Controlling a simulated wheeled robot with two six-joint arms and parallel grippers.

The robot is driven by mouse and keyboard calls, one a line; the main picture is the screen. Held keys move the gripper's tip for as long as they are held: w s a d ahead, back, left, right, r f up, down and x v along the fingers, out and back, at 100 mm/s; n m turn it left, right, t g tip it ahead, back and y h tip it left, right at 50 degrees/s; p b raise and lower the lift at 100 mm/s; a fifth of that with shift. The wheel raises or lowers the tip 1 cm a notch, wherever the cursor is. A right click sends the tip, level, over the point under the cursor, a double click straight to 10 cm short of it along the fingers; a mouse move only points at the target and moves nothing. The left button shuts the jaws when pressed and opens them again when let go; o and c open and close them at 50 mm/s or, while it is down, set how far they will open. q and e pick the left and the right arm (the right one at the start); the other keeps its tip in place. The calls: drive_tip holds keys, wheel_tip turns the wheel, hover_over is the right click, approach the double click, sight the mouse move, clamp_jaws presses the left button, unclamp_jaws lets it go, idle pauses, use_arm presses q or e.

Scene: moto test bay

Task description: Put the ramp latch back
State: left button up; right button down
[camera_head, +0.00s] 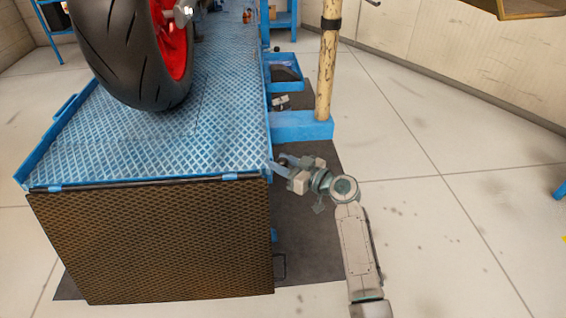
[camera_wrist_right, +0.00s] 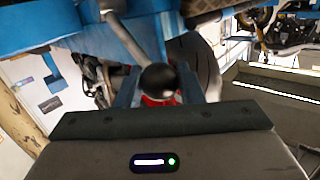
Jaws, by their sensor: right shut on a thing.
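The ramp latch is a grey rod (camera_wrist_right: 124,38) with a black ball knob (camera_wrist_right: 158,80), seen in the right wrist view. My right gripper (camera_wrist_right: 158,92) is shut on the knob, with one finger on each side of it. In the head view my right gripper (camera_head: 281,166) is at the front right corner of the blue lift table (camera_head: 205,137), and the knob cannot be made out there. The brown mesh ramp (camera_head: 150,245) hangs down from the table's front edge. My left gripper is not in view.
A motorcycle wheel (camera_head: 125,50) with a red rim stands on the table. A worn yellow post (camera_head: 328,70) on a blue foot (camera_head: 300,126) rises beyond my right gripper. A dark mat (camera_head: 305,255) lies under the table.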

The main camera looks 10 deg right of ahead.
drive_tip(key=c, duration=1)
unclamp_jaws()
drive_tip(key=shift+s+d, duration=0.25)
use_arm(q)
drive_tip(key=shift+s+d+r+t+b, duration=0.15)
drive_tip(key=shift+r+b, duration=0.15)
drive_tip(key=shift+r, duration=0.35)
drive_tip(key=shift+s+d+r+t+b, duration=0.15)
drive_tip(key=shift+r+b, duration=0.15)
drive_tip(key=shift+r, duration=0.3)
use_arm(e)
drive_tip(key=shift+v, duration=5.1)
